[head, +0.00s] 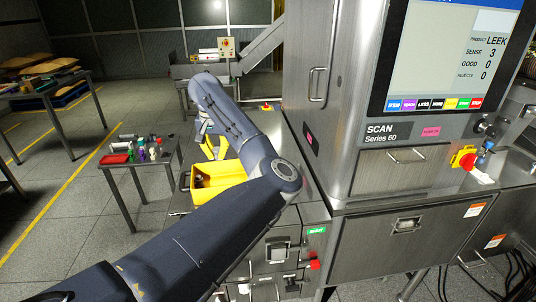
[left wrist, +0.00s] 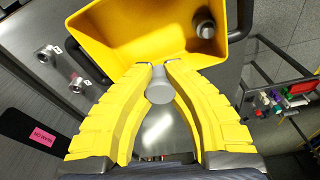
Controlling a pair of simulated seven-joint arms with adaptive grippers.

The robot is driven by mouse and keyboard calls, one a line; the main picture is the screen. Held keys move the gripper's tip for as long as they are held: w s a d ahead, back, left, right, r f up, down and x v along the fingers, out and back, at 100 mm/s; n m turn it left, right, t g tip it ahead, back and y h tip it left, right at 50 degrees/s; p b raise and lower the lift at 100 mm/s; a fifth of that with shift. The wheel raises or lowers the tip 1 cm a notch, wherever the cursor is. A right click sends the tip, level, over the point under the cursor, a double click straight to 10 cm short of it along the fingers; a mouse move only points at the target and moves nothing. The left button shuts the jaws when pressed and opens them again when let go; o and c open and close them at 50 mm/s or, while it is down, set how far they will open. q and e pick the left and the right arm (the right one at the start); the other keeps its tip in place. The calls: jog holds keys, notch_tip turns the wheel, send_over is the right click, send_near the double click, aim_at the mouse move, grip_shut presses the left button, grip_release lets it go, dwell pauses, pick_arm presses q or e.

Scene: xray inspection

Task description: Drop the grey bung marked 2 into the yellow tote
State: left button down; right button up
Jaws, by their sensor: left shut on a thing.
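The yellow tote (head: 222,170) sits on the steel counter in the head view, partly behind my left arm. It also fills the top of the left wrist view (left wrist: 120,30), with a grey round piece (left wrist: 204,27) inside it. My left gripper (head: 212,147) has yellow fingers and is just behind the tote in the head view. In the left wrist view its fingertips (left wrist: 159,85) are shut on a grey bung (left wrist: 160,92), close to the tote's near rim. No number shows on the held bung. My right gripper is not in view.
The scanner cabinet (head: 350,140) stands right of the tote. A small table (head: 140,165) with several small items stands left.

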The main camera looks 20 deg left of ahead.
aim_at(216, 167)
pick_arm(q)
jog(key=shift+s+a+f, duration=0.1)
jog(key=shift+s+a, duration=0.2)
jog(key=shift+s, duration=0.15)
jog(key=shift+f, duration=2.75)
jog(key=c, duration=1.5)
grip_release()
jog(key=shift+o, duration=0.2)
notch_tip(216, 167, up, 12)
jog(key=s, duration=0.1)
jog(key=shift+s+d, duration=0.2)
